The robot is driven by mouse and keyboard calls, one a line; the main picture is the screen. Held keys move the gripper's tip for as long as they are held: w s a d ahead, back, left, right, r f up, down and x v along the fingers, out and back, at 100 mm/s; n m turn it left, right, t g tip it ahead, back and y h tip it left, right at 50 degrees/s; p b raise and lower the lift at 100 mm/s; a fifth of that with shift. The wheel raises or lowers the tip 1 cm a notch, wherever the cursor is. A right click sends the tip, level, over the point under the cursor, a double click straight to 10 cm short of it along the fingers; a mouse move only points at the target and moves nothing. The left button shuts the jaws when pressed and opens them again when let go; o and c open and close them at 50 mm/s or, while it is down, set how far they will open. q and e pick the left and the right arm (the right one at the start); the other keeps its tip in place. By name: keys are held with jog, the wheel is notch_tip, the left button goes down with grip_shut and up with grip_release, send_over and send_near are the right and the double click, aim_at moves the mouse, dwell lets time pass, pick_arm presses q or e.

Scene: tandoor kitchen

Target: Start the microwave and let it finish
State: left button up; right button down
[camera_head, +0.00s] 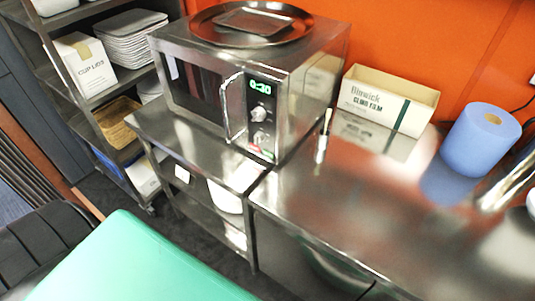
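The microwave (258,70) is a steel box on a steel table, seen at an angle near the top middle. Its dark-windowed door (195,85) looks shut, with a curved handle (233,107) on the door's right side. The black control panel (261,115) has a lit green display (260,86) that seems to read 0:30, though the digits are small. Below it are round dials (259,114) and small buttons, with green and red marks near the bottom. The inside of the microwave cannot be made out. Neither of my grippers is in view.
A round steel tray (222,33) lies on the microwave. On the counter (330,205) are a cling film box (375,105), a blue paper roll (482,140) and a marker-like object (323,140). Shelves at left hold stacked plates (130,42). A green surface (145,265) fills the lower left.

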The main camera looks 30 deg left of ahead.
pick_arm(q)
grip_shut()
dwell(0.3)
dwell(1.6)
